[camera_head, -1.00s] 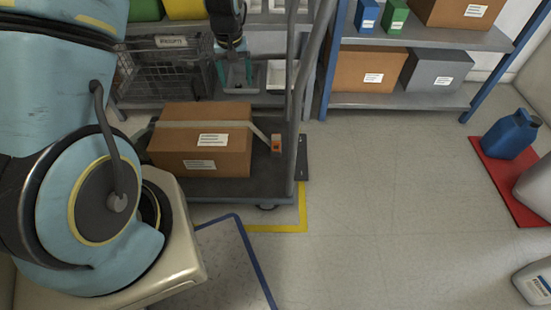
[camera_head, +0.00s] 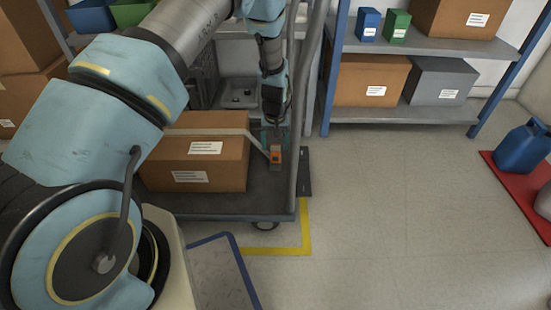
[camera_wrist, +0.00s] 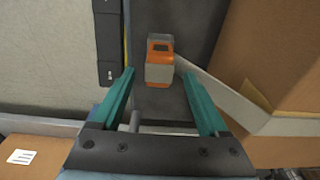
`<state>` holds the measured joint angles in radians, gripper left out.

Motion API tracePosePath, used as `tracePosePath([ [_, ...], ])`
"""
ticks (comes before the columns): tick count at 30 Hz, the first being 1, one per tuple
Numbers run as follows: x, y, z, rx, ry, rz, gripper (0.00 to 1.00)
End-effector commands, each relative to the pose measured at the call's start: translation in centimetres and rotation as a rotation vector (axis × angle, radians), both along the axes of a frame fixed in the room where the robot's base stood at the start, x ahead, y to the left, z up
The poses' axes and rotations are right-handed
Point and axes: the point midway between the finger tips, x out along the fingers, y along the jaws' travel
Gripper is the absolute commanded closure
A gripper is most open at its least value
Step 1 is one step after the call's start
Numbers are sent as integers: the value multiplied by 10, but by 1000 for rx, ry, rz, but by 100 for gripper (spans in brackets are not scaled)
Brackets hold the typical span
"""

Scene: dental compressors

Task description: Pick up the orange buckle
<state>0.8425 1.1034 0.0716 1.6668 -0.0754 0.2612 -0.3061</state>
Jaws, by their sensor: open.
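The orange buckle (camera_head: 276,153) hangs at the end of a pale strap (camera_head: 215,132) just right of the cardboard box on the cart. In the wrist view the buckle (camera_wrist: 159,61) shows an orange frame with a slot on a grey lower part. My gripper (camera_head: 275,132) is at the buckle's upper end in the head view. In the wrist view its two teal fingers (camera_wrist: 158,82) are spread apart, with the buckle between and just beyond their tips. The gripper holds nothing. I cannot tell whether a finger touches the buckle.
The cardboard box (camera_head: 205,172) stands on the dark cart deck (camera_head: 215,205), left of the buckle. An upright cart post (camera_head: 301,110) is close on the right. Shelves (camera_head: 400,114) with boxes stand behind. The floor at right is clear up to a red mat (camera_head: 520,205) with a blue jug (camera_head: 522,148).

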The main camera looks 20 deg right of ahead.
Motion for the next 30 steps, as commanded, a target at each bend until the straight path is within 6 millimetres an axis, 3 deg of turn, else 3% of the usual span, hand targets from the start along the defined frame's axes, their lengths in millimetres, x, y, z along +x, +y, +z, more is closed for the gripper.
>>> tracePosePath([
  [11,2,-2,-48,0,0,1,22],
  [19,2,-3,-50,-1,0,1,22],
  [30,2,-3,-50,-1,0,0,64],
])
